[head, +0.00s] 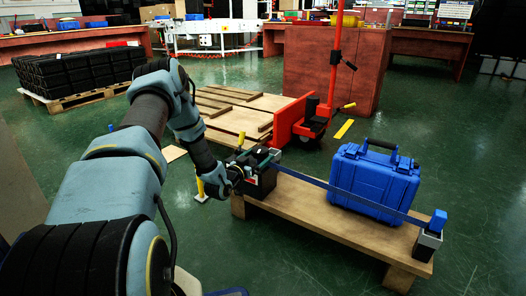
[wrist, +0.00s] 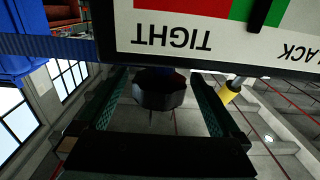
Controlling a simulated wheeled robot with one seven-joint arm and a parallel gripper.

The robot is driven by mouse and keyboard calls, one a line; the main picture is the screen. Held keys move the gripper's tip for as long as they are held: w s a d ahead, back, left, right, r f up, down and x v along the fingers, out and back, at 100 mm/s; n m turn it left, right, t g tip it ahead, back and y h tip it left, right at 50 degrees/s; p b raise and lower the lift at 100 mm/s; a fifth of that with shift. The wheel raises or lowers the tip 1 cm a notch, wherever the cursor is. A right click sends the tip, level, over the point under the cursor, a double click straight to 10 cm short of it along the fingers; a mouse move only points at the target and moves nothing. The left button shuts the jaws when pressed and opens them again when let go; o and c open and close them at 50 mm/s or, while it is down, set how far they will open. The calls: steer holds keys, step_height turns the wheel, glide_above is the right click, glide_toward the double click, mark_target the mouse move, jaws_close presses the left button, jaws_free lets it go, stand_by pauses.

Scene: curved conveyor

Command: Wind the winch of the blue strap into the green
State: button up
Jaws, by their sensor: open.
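The black winch box (head: 262,172) stands on the left end of a wooden bench. The blue strap (head: 305,179) runs from it past the blue case (head: 372,180) to a blue-topped end post (head: 430,238) at the right. In the wrist view, the upside-down gauge (wrist: 190,38) reads TIGHT by red and partly shows "LACK"; its black pointer (wrist: 258,15) lies over green. My gripper (head: 230,180) is at the winch's left side. In the wrist view, my gripper (wrist: 158,115) is open around a dark knob (wrist: 160,90), with gaps visible on both sides.
A yellow-ended rod (wrist: 232,92) shows beside the right finger. A red pallet jack (head: 300,120) and wooden pallets (head: 235,110) stand behind the bench (head: 320,213). A yellow-and-white post (head: 200,190) is by my gripper. The green floor at right is clear.

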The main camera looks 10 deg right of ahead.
mark_target(256, 158)
steer(key=p+v, duration=0.1)
steer(key=v, duration=0.6)
steer(key=shift+p, duration=0.35)
steer(key=shift+w+r, duration=0.1)
steer(key=shift+r, duration=0.05)
